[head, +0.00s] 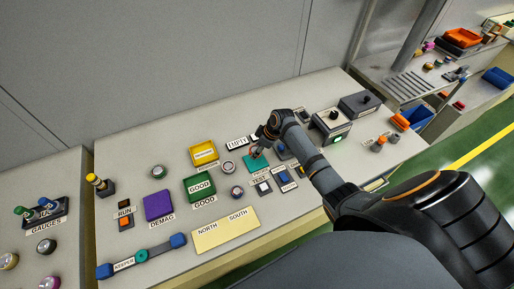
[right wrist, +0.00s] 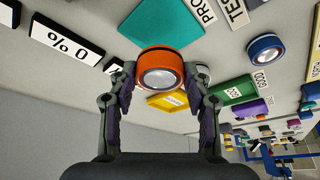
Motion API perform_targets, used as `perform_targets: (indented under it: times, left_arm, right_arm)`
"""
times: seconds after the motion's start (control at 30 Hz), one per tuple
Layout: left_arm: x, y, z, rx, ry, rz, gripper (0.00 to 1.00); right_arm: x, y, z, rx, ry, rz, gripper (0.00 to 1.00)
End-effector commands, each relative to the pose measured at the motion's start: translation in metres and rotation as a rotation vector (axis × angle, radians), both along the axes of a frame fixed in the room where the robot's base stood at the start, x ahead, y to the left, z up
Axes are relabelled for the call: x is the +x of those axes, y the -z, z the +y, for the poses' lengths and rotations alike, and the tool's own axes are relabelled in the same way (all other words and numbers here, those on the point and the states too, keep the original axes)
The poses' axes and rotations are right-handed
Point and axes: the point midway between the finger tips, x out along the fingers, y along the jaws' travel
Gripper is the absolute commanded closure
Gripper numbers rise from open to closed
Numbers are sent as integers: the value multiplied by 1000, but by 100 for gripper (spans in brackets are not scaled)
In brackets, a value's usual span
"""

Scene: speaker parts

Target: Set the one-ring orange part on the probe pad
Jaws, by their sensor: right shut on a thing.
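My right gripper (right wrist: 160,83) is shut on an orange part (right wrist: 160,58), a round orange body with a pale silvery face. I cannot count its rings. The probe pad (right wrist: 165,18) is a flat teal square, just beyond the part in the right wrist view. In the head view the teal pad (head: 256,164) lies on the table right below the right gripper (head: 259,147), which partly covers it. The held part is small and mostly hidden there. How high the part is above the table is hard to tell. My left gripper is not in view.
A green GOOD tray (head: 199,187), a yellow tray (head: 204,153) and a purple DEMAG pad (head: 158,205) stand to the left. A blue-ringed part (right wrist: 266,47) sits near the TEST label. Dark instrument boxes (head: 331,125) stand behind my right arm.

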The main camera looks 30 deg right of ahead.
Motion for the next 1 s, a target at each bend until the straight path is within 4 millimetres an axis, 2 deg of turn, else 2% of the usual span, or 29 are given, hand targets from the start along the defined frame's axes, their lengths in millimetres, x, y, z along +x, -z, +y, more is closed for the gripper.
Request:
perform_targets:
  times: [0.1, 0.2, 0.4, 0.53, 1.0]
  left_arm:
    - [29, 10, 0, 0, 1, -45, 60]
    - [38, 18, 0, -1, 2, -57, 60]
    - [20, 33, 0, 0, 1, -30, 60]
    - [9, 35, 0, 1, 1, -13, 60]
    - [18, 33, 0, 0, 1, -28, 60]
  right_arm:
    - [0, 16, 0, 0, 0, 0, 97]
    - [0, 28, 0, 0, 0, -1, 97]
    - [0, 48, 0, -1, -1, -1, 97]
    - [1, 50, 0, -1, 0, -2, 97]
    - [1, 49, 0, 0, -1, -2, 97]
